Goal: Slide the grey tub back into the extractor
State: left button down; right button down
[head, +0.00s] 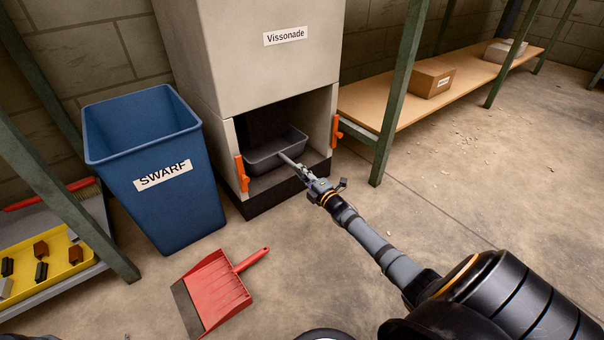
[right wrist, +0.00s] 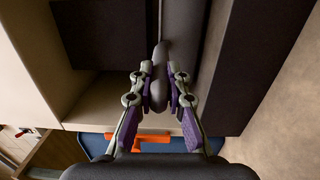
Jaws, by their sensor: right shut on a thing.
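The grey tub (head: 262,158) sits in the low opening of the extractor (head: 262,70), the beige cabinet labelled Vissonade. Its front with a bar-like handle (head: 288,159) faces me. My right gripper (head: 302,170) is shut on this handle, in front of the opening. In the right wrist view the fingers (right wrist: 158,92) close on either side of the grey handle (right wrist: 160,62). Orange latches stand at the left (head: 242,173) and right (head: 336,130) edges of the opening. The tub's far end is in shadow. My left gripper is not in view.
A blue SWARF bin (head: 190,215) stands close left of the extractor. A red dustpan (head: 215,292) lies on the floor in front. A green-legged shelf (head: 388,100) with boxes is at the right. The floor at the right is mostly clear.

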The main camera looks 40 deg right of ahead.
jog(key=shift+f, duration=0.2)
dwell(0.7)
dwell(0.4)
jog(key=c, duration=1.3)
grip_release()
jog(key=shift+o, duration=0.2)
jog(key=shift+f, duration=0.2)
jog(key=s, duration=1.2)
